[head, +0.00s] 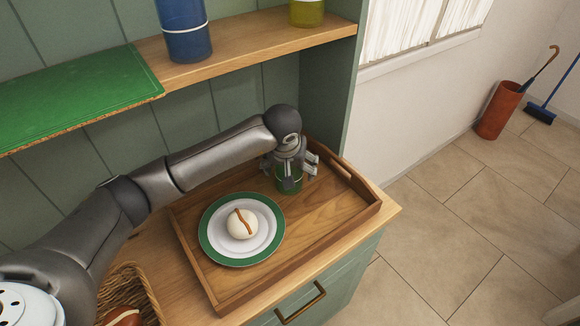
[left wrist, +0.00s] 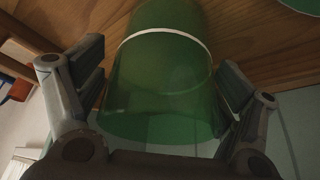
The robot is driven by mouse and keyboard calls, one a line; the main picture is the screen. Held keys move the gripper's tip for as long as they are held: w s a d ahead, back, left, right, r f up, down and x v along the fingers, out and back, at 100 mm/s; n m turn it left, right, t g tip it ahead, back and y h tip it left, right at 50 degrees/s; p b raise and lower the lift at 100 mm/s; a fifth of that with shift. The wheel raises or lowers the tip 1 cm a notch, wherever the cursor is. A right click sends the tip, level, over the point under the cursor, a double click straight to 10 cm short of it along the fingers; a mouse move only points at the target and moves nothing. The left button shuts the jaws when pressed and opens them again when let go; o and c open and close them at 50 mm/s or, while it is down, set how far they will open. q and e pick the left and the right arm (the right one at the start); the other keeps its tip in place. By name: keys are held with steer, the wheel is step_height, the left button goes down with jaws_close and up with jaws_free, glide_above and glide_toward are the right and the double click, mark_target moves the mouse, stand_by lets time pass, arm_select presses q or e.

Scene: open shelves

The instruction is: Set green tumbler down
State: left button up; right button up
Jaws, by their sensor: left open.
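The green tumbler (head: 289,184) stands on the wooden tray (head: 330,213), toward its back right part. In the head view my left gripper (head: 290,177) is over it from above and hides much of it. In the left wrist view the tumbler (left wrist: 160,85), green and see-through with a white band, is between the two fingers of my left gripper (left wrist: 165,95). The fingers are open, one on each side of it; whether either touches it I cannot tell. My right gripper is not in view.
A green-rimmed plate (head: 216,243) with a white, brown-striped ball (head: 241,224) is on the tray, left of the tumbler. A wicker basket (head: 139,284) is at the lower left. The shelf above (head: 232,45) holds a blue tumbler (head: 184,30) and a yellow-green one (head: 307,12).

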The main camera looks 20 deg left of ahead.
arm_select(q)
steer(key=b+v, duration=0.2)
steer(key=v, duration=1)
